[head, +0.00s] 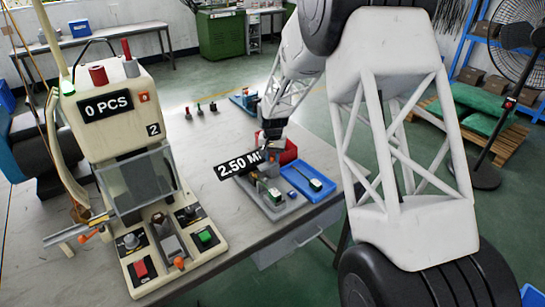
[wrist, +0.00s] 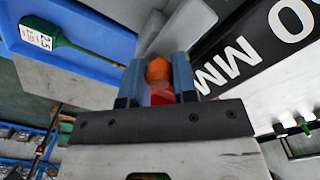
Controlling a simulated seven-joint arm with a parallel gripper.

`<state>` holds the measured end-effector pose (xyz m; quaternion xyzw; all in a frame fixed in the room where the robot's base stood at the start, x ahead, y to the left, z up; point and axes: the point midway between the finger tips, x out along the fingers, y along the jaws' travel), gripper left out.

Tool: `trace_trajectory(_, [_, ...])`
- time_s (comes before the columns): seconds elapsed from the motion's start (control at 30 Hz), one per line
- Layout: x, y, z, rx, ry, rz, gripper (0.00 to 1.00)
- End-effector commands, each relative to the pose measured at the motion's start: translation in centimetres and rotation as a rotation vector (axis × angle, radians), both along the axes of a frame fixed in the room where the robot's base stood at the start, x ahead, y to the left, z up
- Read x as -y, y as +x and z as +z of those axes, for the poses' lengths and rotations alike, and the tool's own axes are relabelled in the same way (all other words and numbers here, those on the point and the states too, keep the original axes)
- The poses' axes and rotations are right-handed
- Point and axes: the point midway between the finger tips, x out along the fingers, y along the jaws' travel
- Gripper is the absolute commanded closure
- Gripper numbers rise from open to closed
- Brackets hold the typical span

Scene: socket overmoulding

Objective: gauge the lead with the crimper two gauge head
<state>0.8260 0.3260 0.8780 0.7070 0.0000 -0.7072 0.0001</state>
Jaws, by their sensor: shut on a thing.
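My gripper (wrist: 158,85) has its two blue-grey fingers closed around a small orange piece (wrist: 158,70), with a bit of red showing below it. I cannot tell what the piece belongs to. In the head view my gripper (head: 268,150) is low over the gauge (head: 272,200) on the bench, beside its black display reading 2.50 MM (head: 238,165), whose right end is covered. The same display (wrist: 245,55) shows at the upper right of the wrist view. A green lead with a white tag marked 2.5 (wrist: 60,45) lies in the blue tray (wrist: 85,75).
A cream crimper marked 2 (head: 120,120), reading 0 PCS, stands at the left with a clear guard. The blue tray (head: 325,190) sits right of the gauge, a red bin (head: 289,148) behind. Several small plugs (head: 200,110) stand at the back.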

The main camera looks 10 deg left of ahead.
Motion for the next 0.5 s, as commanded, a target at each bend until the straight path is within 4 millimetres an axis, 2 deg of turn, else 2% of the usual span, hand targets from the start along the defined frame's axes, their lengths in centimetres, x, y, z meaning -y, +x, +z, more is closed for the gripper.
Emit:
trace_trajectory(0.3, [-2.6, -2.5, 0.1, 0.000, 0.000, 0.002, 1.00])
trace_trajectory(0.5, [-3.3, -3.2, 0.1, 0.001, 0.001, 0.000, 1.00])
